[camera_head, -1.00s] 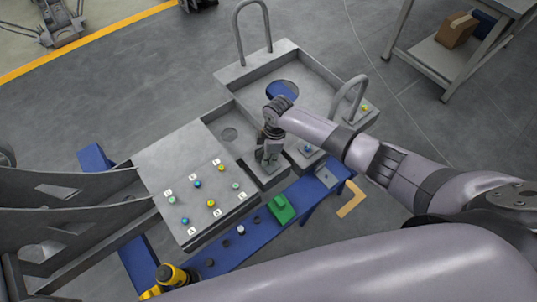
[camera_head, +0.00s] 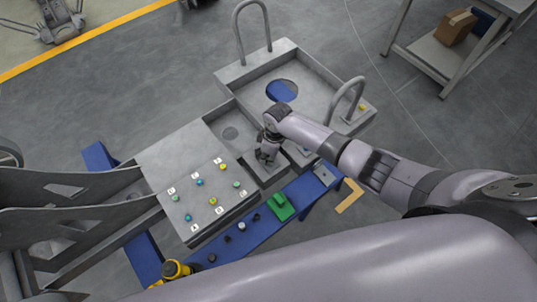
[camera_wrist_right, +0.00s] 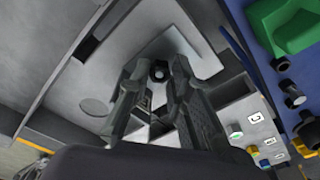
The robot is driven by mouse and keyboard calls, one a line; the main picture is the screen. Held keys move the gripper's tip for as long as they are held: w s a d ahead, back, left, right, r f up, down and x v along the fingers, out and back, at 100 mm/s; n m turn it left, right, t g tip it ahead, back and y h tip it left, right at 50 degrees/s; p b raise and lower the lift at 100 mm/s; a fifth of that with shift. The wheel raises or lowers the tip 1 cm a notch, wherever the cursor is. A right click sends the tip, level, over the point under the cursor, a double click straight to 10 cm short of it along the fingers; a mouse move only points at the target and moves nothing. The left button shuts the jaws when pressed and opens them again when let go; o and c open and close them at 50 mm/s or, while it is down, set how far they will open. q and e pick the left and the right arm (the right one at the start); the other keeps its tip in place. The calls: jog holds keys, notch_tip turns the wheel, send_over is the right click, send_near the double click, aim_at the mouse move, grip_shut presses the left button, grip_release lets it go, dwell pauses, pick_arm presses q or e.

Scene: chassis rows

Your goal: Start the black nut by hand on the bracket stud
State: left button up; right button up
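My right gripper (camera_head: 264,158) points down into a grey pocket of the chassis, beside the button panel. In the right wrist view its two fingers (camera_wrist_right: 157,72) stand apart. A small dark nut (camera_wrist_right: 160,70) with a lighter centre shows between the fingertips, with a gap visible on its left side. I cannot tell whether it sits on the bracket stud, because the stud is not clearly visible. In the head view the fingers hide this spot. My left gripper is not in view.
A blue rail (camera_head: 230,254) in front carries several dark nuts, a white piece (camera_head: 241,226) and a green block (camera_head: 281,207). The button panel (camera_head: 185,160) stands left of the gripper. Two handles (camera_head: 346,100) rise from the chassis. A yellow tool (camera_head: 175,270) lies at lower left.

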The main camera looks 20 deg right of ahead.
jog(key=o, duration=0.5)
jog(key=r, duration=0.4)
jog(key=d+r, duration=0.1)
jog(key=r, duration=0.7)
jog(key=shift+s+d, duration=0.15)
jog(key=shift+s, duration=0.15)
